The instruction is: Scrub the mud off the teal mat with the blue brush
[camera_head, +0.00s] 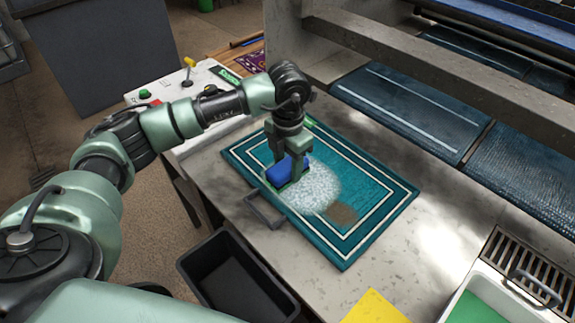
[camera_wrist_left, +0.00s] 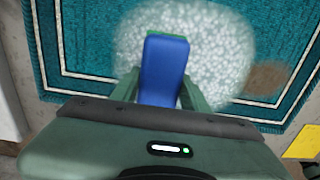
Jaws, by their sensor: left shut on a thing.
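The teal mat (camera_head: 375,188) with white border lines lies flat on the grey table. White foam (camera_head: 312,190) covers part of its middle, and a brown mud patch (camera_head: 342,214) shows at the foam's edge. My left gripper (camera_head: 289,170) is shut on the blue brush (camera_head: 279,173) over the foam's left edge. In the left wrist view the blue brush (camera_wrist_left: 163,70) sits between the fingers, with foam around it and the mud patch (camera_wrist_left: 268,78) to its right. The brush's underside is hidden, so I cannot tell whether it touches the mat. My right gripper is not in view.
A dark bin (camera_head: 235,275) stands below the table's front edge. A yellow cloth (camera_head: 375,308) and a tray with green inside (camera_head: 480,308) lie at the near right. A control panel (camera_head: 190,90) stands behind my left arm.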

